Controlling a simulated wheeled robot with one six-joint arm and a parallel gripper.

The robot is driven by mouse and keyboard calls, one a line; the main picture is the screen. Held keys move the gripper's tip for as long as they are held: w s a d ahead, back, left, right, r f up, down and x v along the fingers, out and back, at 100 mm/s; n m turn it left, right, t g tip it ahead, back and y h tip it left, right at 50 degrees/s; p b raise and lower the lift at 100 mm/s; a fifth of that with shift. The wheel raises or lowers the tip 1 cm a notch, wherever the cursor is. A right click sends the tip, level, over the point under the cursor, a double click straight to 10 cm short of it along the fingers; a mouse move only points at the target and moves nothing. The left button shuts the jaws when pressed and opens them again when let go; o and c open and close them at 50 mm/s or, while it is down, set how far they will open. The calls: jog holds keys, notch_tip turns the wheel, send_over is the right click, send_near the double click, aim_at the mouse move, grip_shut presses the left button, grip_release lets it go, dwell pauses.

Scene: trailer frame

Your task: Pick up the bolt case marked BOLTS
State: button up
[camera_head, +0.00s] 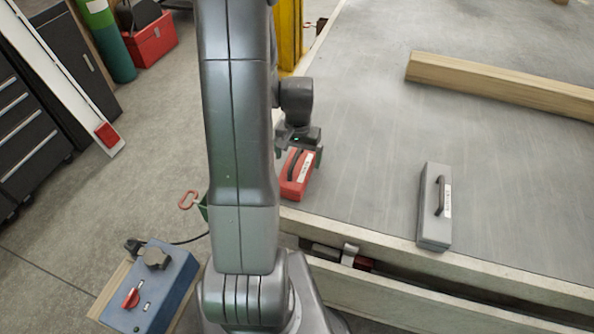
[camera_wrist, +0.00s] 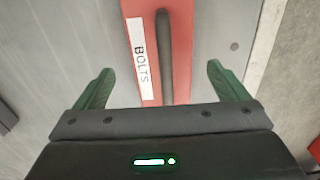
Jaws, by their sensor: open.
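The bolt case is a red box with a dark handle and a white label. In the head view the red case (camera_head: 291,188) lies on the grey trailer deck near its front left corner, partly hidden by my arm. In the wrist view the red case (camera_wrist: 181,50) shows its label reading BOLTS and its handle running lengthwise. My gripper (camera_wrist: 160,85) is open, with one green finger on each side of the case; I see a gap at both sides. In the head view my gripper (camera_head: 299,145) is over the case's far end.
A grey case (camera_head: 435,207) with a handle and label lies to the right on the deck. A wooden beam (camera_head: 500,87) lies at the back right. A yellow post (camera_head: 288,35) stands behind my arm. The deck between the cases is clear.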

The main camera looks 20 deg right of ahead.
aim_at(297, 166)
jog(key=shift+a+f, duration=0.15)
jog(key=shift+f, duration=2.45)
jog(key=c, duration=1.4)
jog(key=shift+o, duration=0.2)
jog(key=shift+r, duration=0.15)
